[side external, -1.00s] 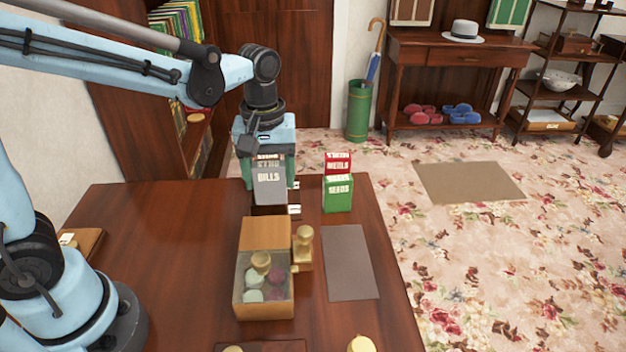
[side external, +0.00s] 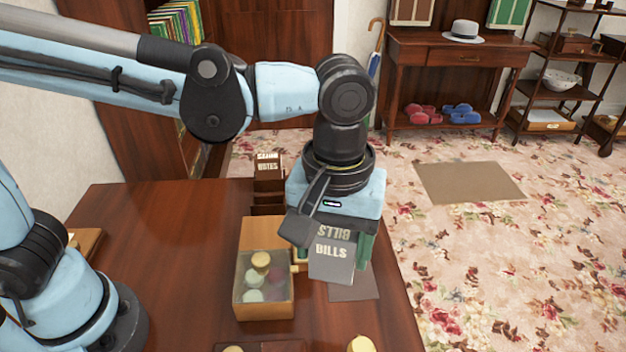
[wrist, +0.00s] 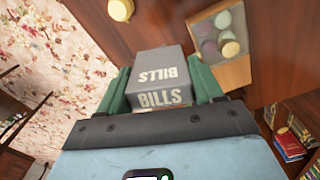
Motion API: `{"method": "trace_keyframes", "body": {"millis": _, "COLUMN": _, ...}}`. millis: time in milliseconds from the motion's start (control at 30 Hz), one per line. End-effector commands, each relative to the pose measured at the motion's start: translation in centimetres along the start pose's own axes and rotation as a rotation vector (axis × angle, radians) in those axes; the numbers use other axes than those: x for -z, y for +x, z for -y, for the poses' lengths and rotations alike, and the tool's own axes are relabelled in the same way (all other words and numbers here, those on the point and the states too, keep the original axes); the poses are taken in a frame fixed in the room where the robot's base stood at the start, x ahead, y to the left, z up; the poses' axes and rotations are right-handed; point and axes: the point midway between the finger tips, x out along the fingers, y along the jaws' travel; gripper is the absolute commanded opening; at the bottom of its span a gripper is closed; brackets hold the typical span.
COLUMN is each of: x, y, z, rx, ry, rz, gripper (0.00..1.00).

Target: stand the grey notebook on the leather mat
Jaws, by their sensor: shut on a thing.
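The grey notebook (side external: 330,262), lettered BILLS, is held between the green fingers of my gripper (side external: 335,252). In the wrist view the notebook (wrist: 160,72) sits between both fingers of my gripper (wrist: 162,88). It hangs with its lettered spine toward the side camera. The leather mat (side external: 355,291) is a flat dark brown rectangle on the desk. The notebook is over or just in front of its far part in the side view and hides much of it. I cannot tell how large the gap between them is.
A box with several round pieces (side external: 263,305) stands just left of the mat. A brown NOTES book (side external: 268,166) stands in a holder behind it. A yellow knob (side external: 361,344) is at the desk's near edge.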

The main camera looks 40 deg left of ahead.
Motion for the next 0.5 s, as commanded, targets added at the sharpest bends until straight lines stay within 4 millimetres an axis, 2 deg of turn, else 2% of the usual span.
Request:
{"method": "trace_keyframes", "body": {"millis": 33, "x": -1.3, "y": 0.0, "z": -0.8, "rx": 0.000, "ry": 0.030, "rz": 0.000, "gripper": 0.35}}
{"method": "trace_keyframes", "body": {"millis": 100, "x": -2.5, "y": 0.0, "z": -1.4, "rx": 0.000, "ry": 0.057, "rz": 0.000, "gripper": 0.35}}
{"method": "trace_keyframes", "body": {"millis": 233, "x": -3.7, "y": 0.1, "z": -2.1, "rx": 0.000, "ry": 0.082, "rz": 0.000, "gripper": 0.35}}
{"method": "trace_keyframes", "body": {"millis": 367, "x": -2.7, "y": 0.9, "z": -2.3, "rx": 0.000, "ry": 0.085, "rz": 0.000, "gripper": 0.35}}
{"method": "trace_keyframes", "body": {"millis": 500, "x": 0.2, "y": 2.5, "z": -2.3, "rx": 0.000, "ry": 0.081, "rz": 0.000, "gripper": 0.35}}
